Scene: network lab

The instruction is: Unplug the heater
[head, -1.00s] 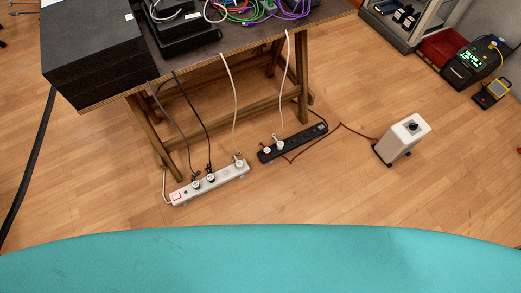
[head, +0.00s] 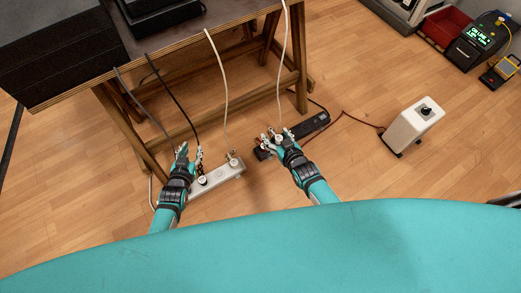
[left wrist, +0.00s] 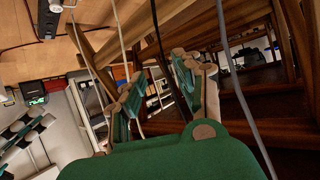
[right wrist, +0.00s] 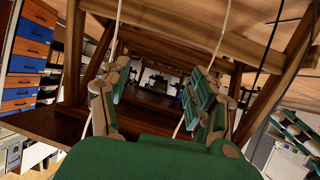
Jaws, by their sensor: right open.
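The heater (head: 414,122) is a white box with a dark knob on the floor at the right in the head view. A thin dark red cord runs from it to the black power strip (head: 314,124). My right gripper (head: 277,138) is open over the left end of this strip, beside a white cable; its fingers hide the plugs there. My left gripper (head: 189,154) is over the white power strip (head: 222,175), near the black cables. Its fingers (left wrist: 158,95) stand apart, with no object clearly between them. The heater's own plug cannot be made out.
A wooden table (head: 150,48) with black equipment stands over the strips, its legs and crossbar close behind my grippers. Several cables hang from it. A red bin (head: 446,26) and a black device (head: 478,45) stand at the far right. The floor around the heater is clear.

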